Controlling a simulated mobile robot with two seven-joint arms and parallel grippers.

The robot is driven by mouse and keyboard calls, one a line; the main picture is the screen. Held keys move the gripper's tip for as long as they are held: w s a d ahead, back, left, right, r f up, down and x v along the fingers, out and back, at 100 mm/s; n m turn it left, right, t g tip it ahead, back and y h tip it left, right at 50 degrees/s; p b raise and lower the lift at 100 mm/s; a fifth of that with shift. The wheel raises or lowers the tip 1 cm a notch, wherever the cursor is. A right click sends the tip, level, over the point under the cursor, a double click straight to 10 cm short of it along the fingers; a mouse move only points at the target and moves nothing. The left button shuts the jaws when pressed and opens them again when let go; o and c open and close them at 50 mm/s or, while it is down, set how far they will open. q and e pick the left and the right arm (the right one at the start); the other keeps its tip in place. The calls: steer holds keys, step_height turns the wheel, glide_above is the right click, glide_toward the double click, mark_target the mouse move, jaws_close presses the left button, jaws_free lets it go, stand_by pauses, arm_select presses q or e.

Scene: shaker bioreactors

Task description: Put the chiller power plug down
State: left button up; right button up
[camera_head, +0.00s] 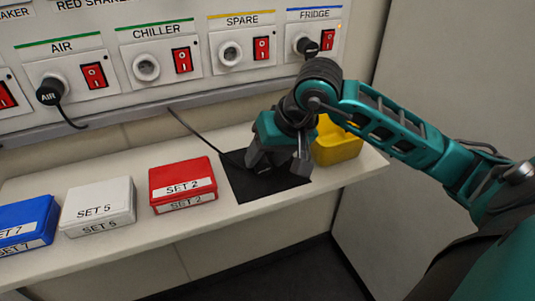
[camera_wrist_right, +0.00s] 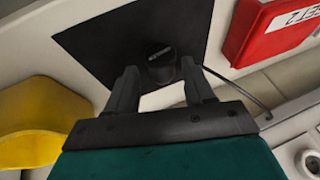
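The chiller power plug (camera_wrist_right: 162,66) is a dark plug with a small label. It is at the black mat (camera_head: 240,184) on the shelf, and its cable runs up toward the wall panel. My right gripper (camera_head: 278,166) is low over the mat, with the plug between its fingers. In the right wrist view the fingers (camera_wrist_right: 161,78) stand apart, with a gap on each side of the plug. In the head view the gripper hides most of the plug. The CHILLER socket (camera_head: 146,67) is empty. My left gripper is not in view.
A red SET 2 box (camera_head: 183,181), a white SET 5 box (camera_head: 98,206) and a blue SET 7 box (camera_head: 27,224) stand left of the mat. A yellow bin (camera_head: 338,146) is right of it. Plugs sit in the AIR (camera_head: 50,91) and FRIDGE (camera_head: 306,47) sockets.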

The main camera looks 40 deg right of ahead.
steer(key=shift+o, duration=0.4)
steer(key=shift+r, duration=0.1)
steer(key=shift+r+p, duration=0.2)
steer(key=shift+p, duration=0.15)
steer(key=shift+d+r+p, duration=0.1)
steer(key=shift+r+p, duration=0.65)
steer(key=shift+r, duration=0.05)
steer(key=p+v, duration=0.1)
steer(key=v, duration=1)
steer(key=shift+s, duration=0.15)
